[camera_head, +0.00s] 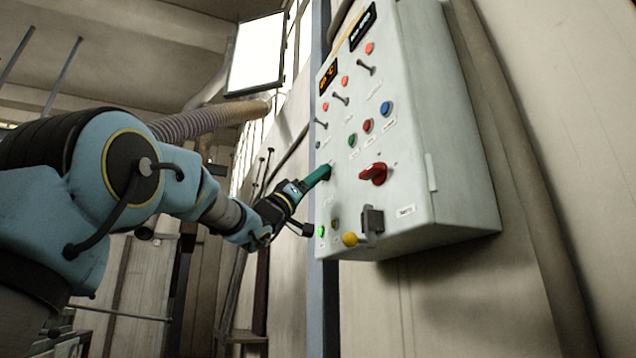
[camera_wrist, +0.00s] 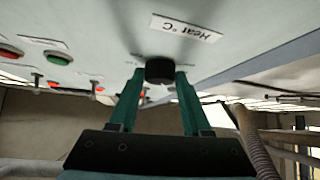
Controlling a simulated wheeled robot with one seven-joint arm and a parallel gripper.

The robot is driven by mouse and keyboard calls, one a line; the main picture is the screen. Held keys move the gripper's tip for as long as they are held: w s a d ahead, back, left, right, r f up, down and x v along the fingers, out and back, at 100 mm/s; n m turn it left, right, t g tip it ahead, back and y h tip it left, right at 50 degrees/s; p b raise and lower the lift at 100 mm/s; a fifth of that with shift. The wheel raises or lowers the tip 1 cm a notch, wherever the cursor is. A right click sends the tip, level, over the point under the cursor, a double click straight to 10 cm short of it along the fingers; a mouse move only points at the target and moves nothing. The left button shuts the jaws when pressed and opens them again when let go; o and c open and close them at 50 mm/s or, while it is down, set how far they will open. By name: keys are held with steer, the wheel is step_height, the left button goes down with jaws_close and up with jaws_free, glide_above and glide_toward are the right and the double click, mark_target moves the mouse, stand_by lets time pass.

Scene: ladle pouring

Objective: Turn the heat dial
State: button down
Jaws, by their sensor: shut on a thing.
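The heat dial (camera_wrist: 160,71) is a black round knob under a label reading "Heat °C" in the wrist view. My gripper (camera_wrist: 157,84) has its two green fingers on either side of the dial, shut on it. In the head view my gripper (camera_head: 322,175) reaches the left edge of the pale control panel (camera_head: 425,130), and its fingers hide the dial there.
Free room lies left of the panel, below the hose.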

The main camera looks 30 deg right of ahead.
steer(key=shift+w+m+g, duration=0.15)
steer(key=shift+m+g, duration=1.75)
steer(key=shift+m, duration=0.05)
steer(key=shift+w+m+g, duration=0.1)
steer(key=shift+m+g, duration=1.8)
steer(key=shift+m, duration=0.05)
steer(key=shift+m+g, duration=0.5)
steer(key=shift+g, duration=0.2)
steer(key=shift+t, duration=0.3)
steer(key=shift+c, duration=1.8)
jaws_free()
steer(key=b+v, duration=0.2)
steer(key=v, duration=0.8)
steer(key=shift+a+f+b, duration=0.2)
steer(key=shift+a+b, duration=0.15)
steer(key=shift+b, duration=0.05)
steer(key=shift+w, duration=0.2)
